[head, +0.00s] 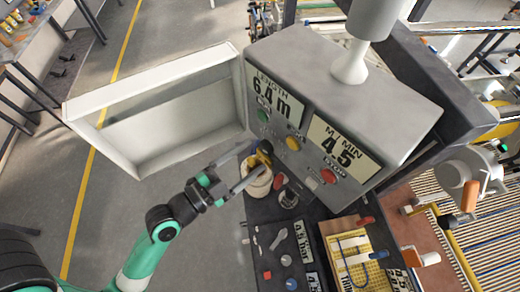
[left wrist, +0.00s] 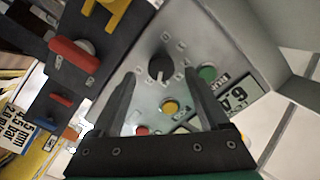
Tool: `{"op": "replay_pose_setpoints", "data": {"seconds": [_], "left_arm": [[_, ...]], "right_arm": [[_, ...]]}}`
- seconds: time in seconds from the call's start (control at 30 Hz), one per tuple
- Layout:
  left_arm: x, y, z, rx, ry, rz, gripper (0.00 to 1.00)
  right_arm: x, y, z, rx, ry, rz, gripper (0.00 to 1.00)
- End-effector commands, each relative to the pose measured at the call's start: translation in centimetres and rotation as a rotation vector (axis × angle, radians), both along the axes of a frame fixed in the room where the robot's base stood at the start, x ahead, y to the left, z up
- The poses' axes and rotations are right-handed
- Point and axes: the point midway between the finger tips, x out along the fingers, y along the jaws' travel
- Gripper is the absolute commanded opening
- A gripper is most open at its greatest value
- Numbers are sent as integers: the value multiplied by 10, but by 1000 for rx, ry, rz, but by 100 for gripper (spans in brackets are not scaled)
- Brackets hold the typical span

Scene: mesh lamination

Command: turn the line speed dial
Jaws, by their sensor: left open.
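The line speed dial (left wrist: 160,68) is a round black knob with a pale pointer mark in the left wrist view. Small marks ring it on the grey control panel (left wrist: 205,42). My left gripper (left wrist: 161,80) is open, with its fingers on either side of the dial in that picture; I see no contact. In the head view the left gripper (head: 252,160) is at the lower left of the control box (head: 345,85). The dial cannot be made out clearly there. The speed display (head: 340,148) reads 4.5 m/min. My right gripper is not in view.
Green (head: 262,116), yellow (head: 293,143) and red (head: 328,176) buttons sit close by on the panel. An open white door (head: 225,95) stands left of the box. A red handle (left wrist: 75,52) lies left of the gripper in the left wrist view.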

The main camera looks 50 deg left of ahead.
Motion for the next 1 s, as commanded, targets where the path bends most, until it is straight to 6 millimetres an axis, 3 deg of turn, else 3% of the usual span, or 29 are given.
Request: {"op": "replay_pose_setpoints", "data": {"seconds": [0.03, 0.2, 0.53, 0.9, 0.97, 1.0], "left_arm": [[10, -1, 8, 1, -3, -3, 78], [31, 1, 4, 0, -2, -1, 78], [35, 1, 2, 1, -1, 1, 76], [35, 1, 2, 1, -1, 1, 10], [35, 1, 2, 0, -1, 1, 0], [35, 1, 2, 1, -1, 1, 0]], "right_arm": [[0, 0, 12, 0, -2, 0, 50], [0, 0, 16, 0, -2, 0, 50], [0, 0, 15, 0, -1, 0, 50], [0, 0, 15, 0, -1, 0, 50], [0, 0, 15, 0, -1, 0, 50], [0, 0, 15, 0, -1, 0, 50]]}}
